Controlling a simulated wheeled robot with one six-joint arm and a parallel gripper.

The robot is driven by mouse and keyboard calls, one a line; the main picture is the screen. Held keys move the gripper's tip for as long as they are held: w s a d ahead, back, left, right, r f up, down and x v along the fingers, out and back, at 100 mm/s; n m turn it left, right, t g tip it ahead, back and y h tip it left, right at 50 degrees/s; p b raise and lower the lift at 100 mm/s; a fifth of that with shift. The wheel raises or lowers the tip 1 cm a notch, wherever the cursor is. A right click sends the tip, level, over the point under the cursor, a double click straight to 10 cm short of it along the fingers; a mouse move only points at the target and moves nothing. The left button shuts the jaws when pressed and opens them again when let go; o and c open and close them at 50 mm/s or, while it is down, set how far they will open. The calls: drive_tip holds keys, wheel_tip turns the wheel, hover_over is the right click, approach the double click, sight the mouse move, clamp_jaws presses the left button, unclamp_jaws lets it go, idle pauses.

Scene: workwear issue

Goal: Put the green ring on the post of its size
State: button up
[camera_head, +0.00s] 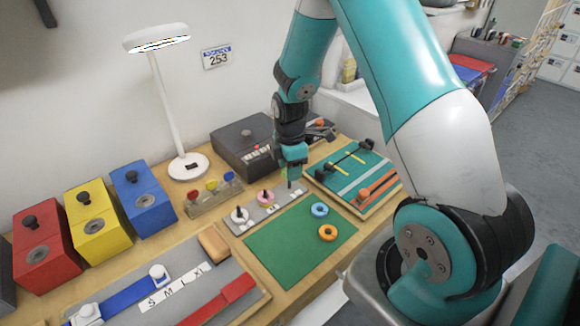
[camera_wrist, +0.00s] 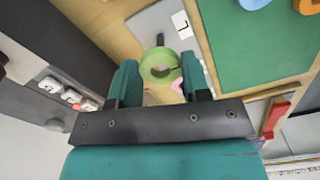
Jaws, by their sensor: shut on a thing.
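My gripper (camera_wrist: 160,78) is shut on the green ring (camera_wrist: 150,74), which sits between its two fingertips in the wrist view. In the head view my gripper (camera_head: 290,178) hangs over the far right end of the grey post board (camera_head: 252,222). The board also shows in the wrist view (camera_wrist: 150,22), with a label "L" on it. A dark post tip (camera_wrist: 160,39) shows just past the ring's edge; I cannot tell how far below the ring it is. A white ring (camera_head: 239,217) and a pink ring (camera_head: 265,199) sit on the board.
A blue ring (camera_head: 320,209) and an orange ring (camera_head: 328,233) lie on the green mat (camera_head: 282,252). A dark box with buttons (camera_head: 240,140) stands behind my gripper. A green tray (camera_head: 350,170) is to the right, and a small rack with coloured knobs (camera_head: 210,196) to the left.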

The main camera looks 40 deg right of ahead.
drive_tip(key=shift+f+b, duration=0.4)
drive_tip(key=shift+f, duration=0.35)
idle(0.8)
drive_tip(key=o, duration=1.3)
drive_tip(key=shift+o, duration=0.2)
drive_tip(key=shift+r, duration=0.15)
drive_tip(key=shift+r+p, duration=2.9)
drive_tip(key=shift+r, duration=0.55)
